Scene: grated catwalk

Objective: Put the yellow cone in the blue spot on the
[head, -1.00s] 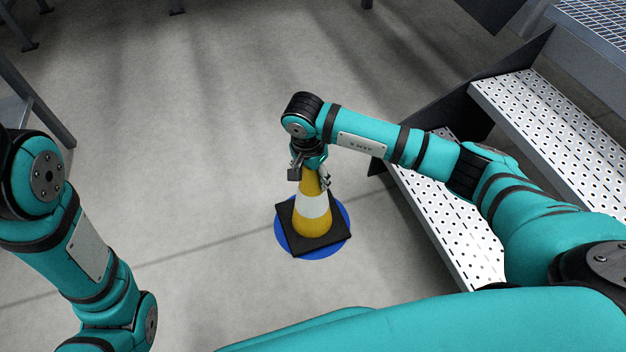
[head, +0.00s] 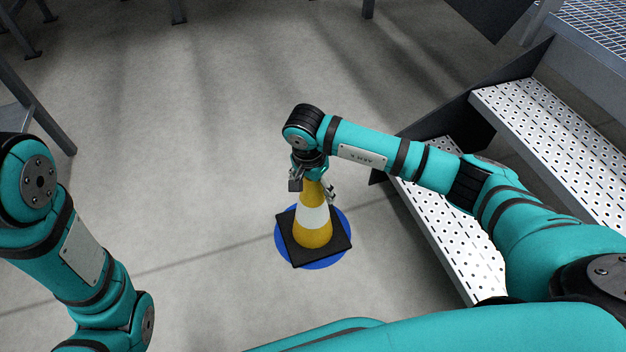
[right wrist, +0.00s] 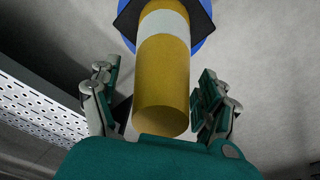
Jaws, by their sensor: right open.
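The yellow cone (head: 313,232) with a white band and a square black base stands upright on the blue spot (head: 344,224) on the floor. The base covers most of the spot, and blue shows around its sides. My right gripper (head: 313,190) is open around the top of the cone, with a finger on each side. In the right wrist view the cone (right wrist: 162,85) lies between the spread fingers of my right gripper (right wrist: 158,100), with gaps on both sides. My left arm shows at the left of the head view, but its gripper is out of view.
Metal stairs with perforated white treads (head: 440,222) rise at the right, close to my right arm. Dark metal legs (head: 38,110) stand at the left edge. The concrete floor (head: 190,150) around the cone is clear.

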